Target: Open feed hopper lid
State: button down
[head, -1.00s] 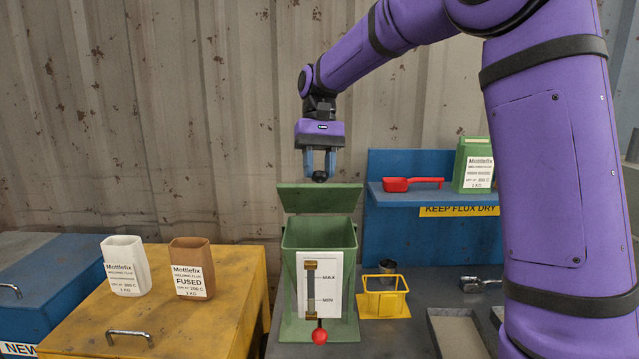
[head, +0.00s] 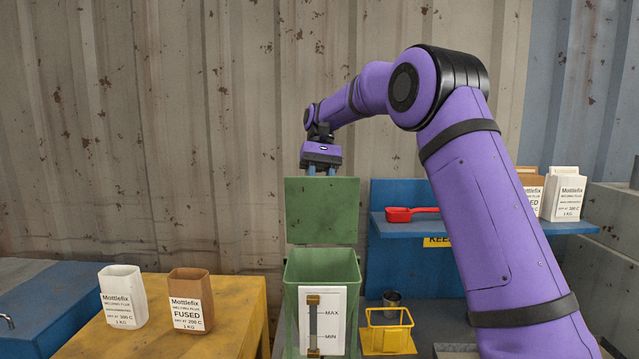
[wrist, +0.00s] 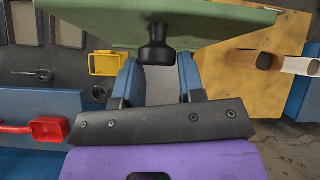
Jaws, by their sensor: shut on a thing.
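The green feed hopper (head: 322,269) stands with its mouth open on the table. Its green lid (head: 321,211) stands about upright above the hopper's back edge. My gripper (head: 322,171) is behind the lid's upper edge, and the lid hides its fingertips in the head view. In the wrist view, a black knob (wrist: 157,45) on the lid (wrist: 100,22) sits between the blue fingers of my gripper (wrist: 157,70). The gripper is shut on this knob.
A yellow holder (head: 388,329) stands right of the hopper. A blue shelf (head: 480,225) carries a red scoop (head: 411,214) and flux boxes. White (head: 122,296) and brown (head: 190,299) containers stand on a yellow cabinet at left. A corrugated wall (head: 200,120) rises behind.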

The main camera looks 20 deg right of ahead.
jog(key=shift+w+d+f+g, duration=0.25)
jog(key=shift+d+f+g, duration=0.1)
jog(key=shift+d, duration=0.1)
jog(key=c, duration=1)
grip_release()
jog(key=shift+c, duration=0.2)
jog(key=shift+o, duration=1.3)
jog(key=shift+d, duration=0.2)
jog(key=shift+a+r, duration=0.15)
jog(key=shift+a, duration=0.05)
